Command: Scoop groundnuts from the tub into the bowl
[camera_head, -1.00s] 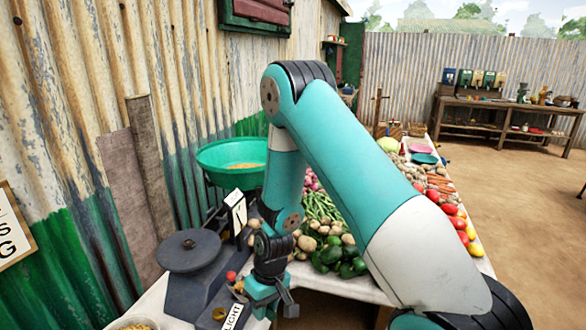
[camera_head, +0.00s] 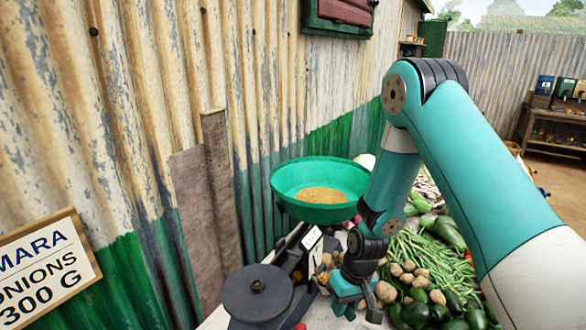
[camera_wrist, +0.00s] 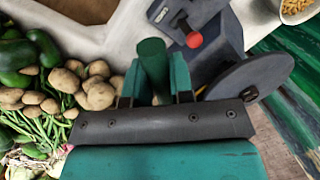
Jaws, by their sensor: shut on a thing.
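A wide green bowl (camera_head: 288,190) sits high on the balance scale, with a layer of tan groundnuts (camera_head: 320,195) in it. My gripper (camera_head: 368,308) is low in front of the bowl, beside the scale. In the wrist view my gripper (camera_wrist: 154,92) is shut on a dark green cylinder (camera_wrist: 152,62), which looks like a handle. What lies at its other end is hidden.
The dark scale's round plate (camera_head: 257,290) stands left of my gripper, and its red knob (camera_wrist: 194,40) shows in the wrist view. Potatoes (camera_head: 387,291), beans (camera_head: 440,258) and green peppers (camera_head: 415,314) crowd the table at right. A corrugated wall (camera_head: 150,110) stands behind.

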